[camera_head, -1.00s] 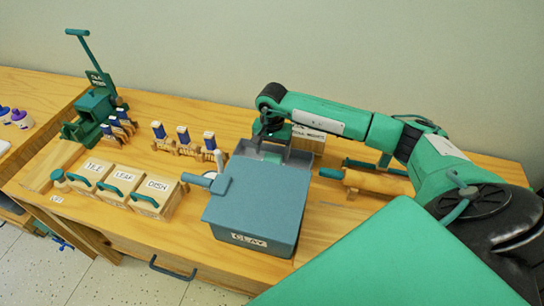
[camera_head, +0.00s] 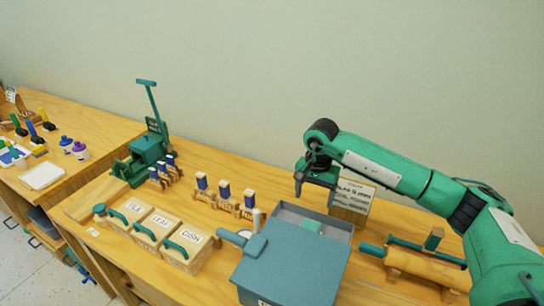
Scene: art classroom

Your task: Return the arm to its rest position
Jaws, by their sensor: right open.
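My right arm comes in from the right. Its gripper (camera_head: 315,197) is open and empty, fingers pointing down, above the back of the grey clay box. The box has a blue-grey lid (camera_head: 290,268) toward the front and an open grey compartment (camera_head: 341,231) behind it. A green block (camera_head: 311,226) shows inside the compartment, below and apart from the fingers. My left gripper is not in view.
A rolling pin (camera_head: 425,266) on a wooden stand lies right of the box. A sign (camera_head: 351,200) stands behind the gripper. Left are labelled wooden boxes (camera_head: 158,224), small blue-topped stamps (camera_head: 224,193) and a green press (camera_head: 147,150). Free tabletop lies along the wall.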

